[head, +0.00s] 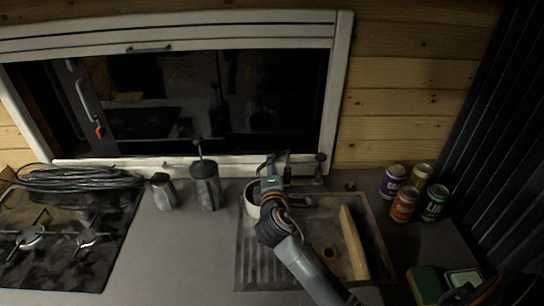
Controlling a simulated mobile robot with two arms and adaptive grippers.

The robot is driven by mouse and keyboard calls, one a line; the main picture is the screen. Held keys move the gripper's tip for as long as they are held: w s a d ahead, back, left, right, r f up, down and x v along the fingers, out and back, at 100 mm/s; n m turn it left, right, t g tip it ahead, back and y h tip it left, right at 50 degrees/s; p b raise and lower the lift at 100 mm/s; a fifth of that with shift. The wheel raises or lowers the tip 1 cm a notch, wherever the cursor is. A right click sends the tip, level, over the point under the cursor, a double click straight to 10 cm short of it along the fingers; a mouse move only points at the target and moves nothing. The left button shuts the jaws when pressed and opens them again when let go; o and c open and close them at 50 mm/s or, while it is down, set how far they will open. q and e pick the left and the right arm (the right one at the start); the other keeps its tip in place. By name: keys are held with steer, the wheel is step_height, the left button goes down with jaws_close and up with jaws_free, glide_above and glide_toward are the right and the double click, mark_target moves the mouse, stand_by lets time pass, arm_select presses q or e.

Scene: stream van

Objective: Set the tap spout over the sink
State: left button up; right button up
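The sink (376,262) is set into the worktop, with a ribbed drainer on its left and a basin with a round drain (329,253) on its right. The tap (320,168) stands at the back edge of the sink, near the window frame. Its spout is hard to make out in the dark and partly hidden by my arm; I cannot tell which way it points. My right gripper (276,160) is at the back of the sink, left of the tap's upright part. I cannot tell whether its fingers touch the tap. My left gripper is not in view.
A pale board (353,243) lies across the basin's right side. A white cup or bowl (251,200) is partly behind my arm. A grinder-like pot (205,186) and metal jug (163,191) stand left. Several cans (404,203) and sponges (425,284) are right; cable (75,178) lies by the hob.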

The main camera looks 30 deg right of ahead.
steer(key=x, duration=0.4)
steer(key=shift+d+p, duration=0.1)
steer(key=shift+p, duration=0.2)
steer(key=shift+w+d, duration=0.1)
steer(key=shift+w, duration=0.15)
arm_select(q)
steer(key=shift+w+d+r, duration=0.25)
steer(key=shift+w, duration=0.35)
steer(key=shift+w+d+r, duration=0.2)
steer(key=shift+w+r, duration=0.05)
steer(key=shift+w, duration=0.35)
arm_select(e)
steer(key=shift+f, duration=0.1)
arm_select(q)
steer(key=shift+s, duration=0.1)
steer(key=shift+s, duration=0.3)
arm_select(e)
jaws_close()
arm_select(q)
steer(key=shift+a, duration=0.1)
